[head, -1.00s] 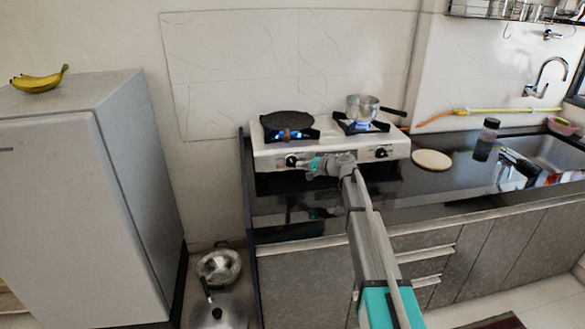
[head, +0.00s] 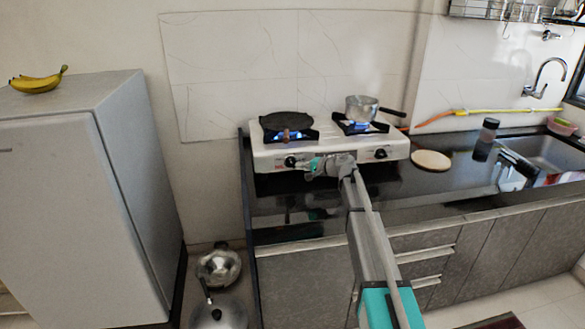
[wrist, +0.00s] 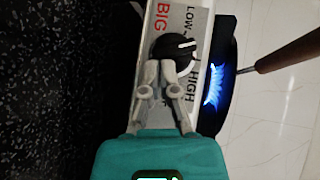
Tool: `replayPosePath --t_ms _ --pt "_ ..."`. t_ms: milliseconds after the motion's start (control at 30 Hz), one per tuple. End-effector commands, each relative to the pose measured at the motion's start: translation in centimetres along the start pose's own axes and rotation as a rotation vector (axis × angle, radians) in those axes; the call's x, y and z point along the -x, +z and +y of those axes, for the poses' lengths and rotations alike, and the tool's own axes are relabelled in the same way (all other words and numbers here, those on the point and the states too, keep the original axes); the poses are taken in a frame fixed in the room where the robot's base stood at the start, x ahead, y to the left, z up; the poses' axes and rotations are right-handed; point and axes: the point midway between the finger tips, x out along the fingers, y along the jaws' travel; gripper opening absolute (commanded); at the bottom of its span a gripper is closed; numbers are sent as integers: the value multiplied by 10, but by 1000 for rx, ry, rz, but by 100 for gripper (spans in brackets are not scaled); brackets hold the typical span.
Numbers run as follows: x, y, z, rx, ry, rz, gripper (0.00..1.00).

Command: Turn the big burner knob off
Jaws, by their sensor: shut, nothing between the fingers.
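The line points toward the HIGH side in the wrist view. In the head view this knob (head: 291,162) is at the left of the stove front (head: 270,164). My gripper (wrist: 169,70) is shut and empty, its fingertips at the knob's near edge; I cannot tell whether they touch it. It also shows in the head view (head: 307,166), just right of the knob. A blue flame (wrist: 214,88) burns at the big burner.
A dark pan (head: 287,124) sits on the left burner and a steel pot (head: 362,108) on the lit right burner. The right knob (head: 380,154) is right of my gripper. A round board (head: 431,160) and dark-lidded jar (head: 487,138) stand on the black counter.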

Motion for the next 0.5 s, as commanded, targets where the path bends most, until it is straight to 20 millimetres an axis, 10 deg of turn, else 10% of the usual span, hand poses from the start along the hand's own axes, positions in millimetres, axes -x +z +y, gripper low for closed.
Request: replayPosePath --t_ms 500 --pt "27 -20 -11 0 0 -1 0"
